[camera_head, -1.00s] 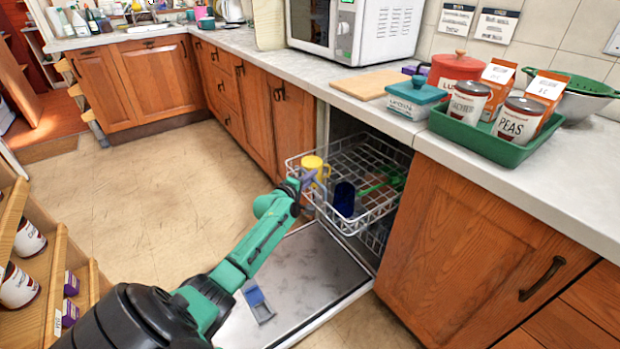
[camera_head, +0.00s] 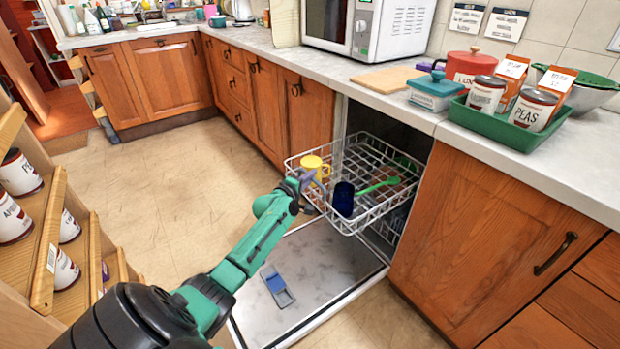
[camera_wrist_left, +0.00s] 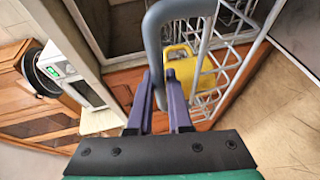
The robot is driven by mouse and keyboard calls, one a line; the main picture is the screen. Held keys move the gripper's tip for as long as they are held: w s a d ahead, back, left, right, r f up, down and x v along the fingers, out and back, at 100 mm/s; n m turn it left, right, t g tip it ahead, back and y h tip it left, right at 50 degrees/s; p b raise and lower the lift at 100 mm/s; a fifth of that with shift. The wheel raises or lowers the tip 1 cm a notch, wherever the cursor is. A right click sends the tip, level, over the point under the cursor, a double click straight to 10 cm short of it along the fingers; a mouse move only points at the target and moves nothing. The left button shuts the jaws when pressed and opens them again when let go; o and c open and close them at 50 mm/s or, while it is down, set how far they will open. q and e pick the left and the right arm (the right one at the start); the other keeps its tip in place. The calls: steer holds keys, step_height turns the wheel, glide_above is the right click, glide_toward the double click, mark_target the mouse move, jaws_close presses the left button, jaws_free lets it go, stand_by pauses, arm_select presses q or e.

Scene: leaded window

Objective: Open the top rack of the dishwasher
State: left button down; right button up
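The dishwasher's top rack (camera_head: 350,228), a white wire basket, stands well out of the dishwasher opening above the lowered door (camera_head: 325,262). Its back part is still inside the opening. It holds a yellow mug (camera_head: 315,167), a dark blue cup (camera_head: 343,199) and a green utensil (camera_head: 378,185). My left gripper (camera_head: 303,182) is at the rack's front left corner. In the left wrist view, the purple fingers (camera_wrist_left: 161,100) close on a grey bar (camera_wrist_left: 153,50) of the rack's rim, with the yellow mug just beyond. My right gripper is not in view.
A worktop (camera_head: 440,112) with a green tray (camera_head: 500,128) of cans runs above the dishwasher. A wooden cabinet (camera_head: 480,215) stands to its right. Shelves of cans (camera_head: 45,235) are close at the lower left. The floor (camera_head: 170,190) between is clear.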

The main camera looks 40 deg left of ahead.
arm_select(q)
steer(key=c, duration=0.8)
jaws_free()
steer(key=shift+c, duration=0.2)
steer(key=shift+s, duration=0.3)
steer(key=s+r+p, duration=0.1)
steer(key=s, duration=0.6)
steer(key=s+d+r+p, duration=0.1)
steer(key=s+p, duration=0.1)
steer(key=s, duration=0.4)
steer(key=shift+s+d+r+p, duration=0.25)
steer(key=shift+s+d+p, duration=0.05)
steer(key=shift+s, duration=0.05)
